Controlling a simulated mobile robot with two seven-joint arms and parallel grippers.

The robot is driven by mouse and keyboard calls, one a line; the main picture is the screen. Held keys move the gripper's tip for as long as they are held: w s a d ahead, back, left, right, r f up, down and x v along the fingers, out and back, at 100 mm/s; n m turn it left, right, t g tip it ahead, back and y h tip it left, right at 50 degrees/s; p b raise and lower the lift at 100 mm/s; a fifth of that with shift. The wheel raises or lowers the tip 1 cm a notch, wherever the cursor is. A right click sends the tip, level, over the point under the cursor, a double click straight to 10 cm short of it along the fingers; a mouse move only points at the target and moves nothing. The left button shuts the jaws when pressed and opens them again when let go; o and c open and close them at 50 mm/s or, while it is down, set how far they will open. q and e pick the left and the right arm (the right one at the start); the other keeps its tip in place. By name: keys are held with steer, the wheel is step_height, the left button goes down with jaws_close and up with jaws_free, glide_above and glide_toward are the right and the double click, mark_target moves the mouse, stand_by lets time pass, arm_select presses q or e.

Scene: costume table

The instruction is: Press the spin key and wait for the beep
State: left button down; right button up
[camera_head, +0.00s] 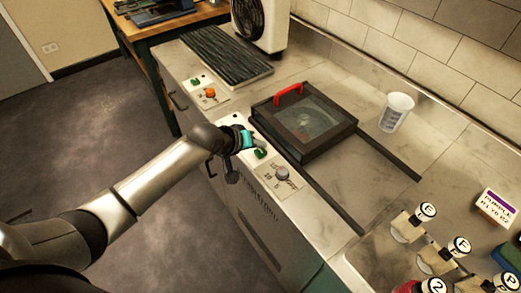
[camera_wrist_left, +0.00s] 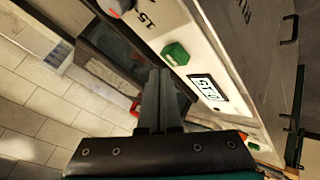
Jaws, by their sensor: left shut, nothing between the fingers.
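A green key (camera_head: 261,153) sits on the white control panel on the counter's front edge, beside a grey knob (camera_head: 282,174). The green key also shows in the left wrist view (camera_wrist_left: 175,54), with a small display (camera_wrist_left: 207,90) beside it whose digits I cannot read surely. My left gripper (camera_head: 246,140) is shut and empty, over the panel close to the green key; its fingers (camera_wrist_left: 157,72) appear just beside the key in the wrist view. I cannot tell whether they touch the panel. The display is hidden in the head view. My right gripper is not in view.
A glass-lidded box (camera_head: 318,140) with a red handle (camera_head: 288,93) stands behind the panel between dark rails. A second panel has another green key (camera_head: 195,82) and an orange knob (camera_head: 210,93). A measuring cup (camera_head: 396,111) and several labelled bottles (camera_head: 410,222) stand right.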

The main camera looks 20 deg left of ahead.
arm_select(q)
steer(key=shift+f, duration=0.15)
stand_by(0.3)
steer(key=shift+f, duration=0.3)
